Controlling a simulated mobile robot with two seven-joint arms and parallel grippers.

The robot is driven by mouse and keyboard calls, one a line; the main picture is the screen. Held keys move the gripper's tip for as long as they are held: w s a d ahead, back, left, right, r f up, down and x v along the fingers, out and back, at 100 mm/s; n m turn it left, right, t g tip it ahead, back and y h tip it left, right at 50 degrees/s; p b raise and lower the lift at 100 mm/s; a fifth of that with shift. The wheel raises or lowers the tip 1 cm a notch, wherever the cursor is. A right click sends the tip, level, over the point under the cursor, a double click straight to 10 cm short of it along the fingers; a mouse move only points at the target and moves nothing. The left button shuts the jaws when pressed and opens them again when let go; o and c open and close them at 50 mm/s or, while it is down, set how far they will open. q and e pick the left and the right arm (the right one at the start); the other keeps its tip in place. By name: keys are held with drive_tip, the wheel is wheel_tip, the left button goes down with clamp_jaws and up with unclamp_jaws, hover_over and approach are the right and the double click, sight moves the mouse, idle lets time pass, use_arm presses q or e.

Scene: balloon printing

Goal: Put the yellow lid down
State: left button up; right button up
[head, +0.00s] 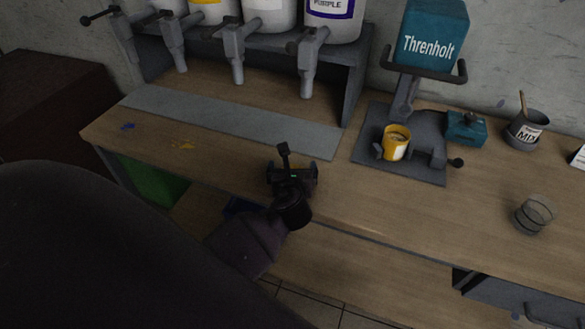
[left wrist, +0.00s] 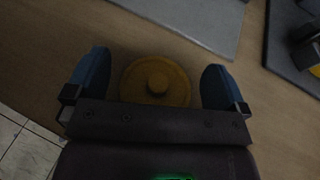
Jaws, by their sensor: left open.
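The yellow lid (left wrist: 156,90), round with a raised knob in its middle, shows in the left wrist view and appears to lie flat on the wooden table (head: 345,200). My left gripper (head: 292,170) is at the table's front edge in the head view, and its two blue-padded fingers (left wrist: 155,70) are open, one on each side of the lid with a gap at both. The gripper hides the lid in the head view. A yellow can (head: 396,142) stands on the grey machine base. My right gripper is not in view.
A grey strip (head: 230,120) lies behind my left gripper, below the dispensers (head: 235,50). The tabletop between gripper and glass is clear.

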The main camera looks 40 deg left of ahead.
use_arm(q)
drive_tip(key=r+p+v, duration=0.1)
drive_tip(key=v, duration=1)
drive_tip(key=s+f+n+h, duration=0.4)
drive_tip(key=s+f+n, duration=0.1)
drive_tip(key=n, duration=0.9)
drive_tip(key=s+a+f+n+h, duration=0.1)
drive_tip(key=s+f+n+h, duration=0.3)
drive_tip(key=n, duration=1)
wheel_tip(320, 180, down, 4)
drive_tip(key=shift+s+a+f, duration=0.25)
drive_tip(key=shift+s+a, duration=0.05)
drive_tip(key=shift+s, duration=0.85)
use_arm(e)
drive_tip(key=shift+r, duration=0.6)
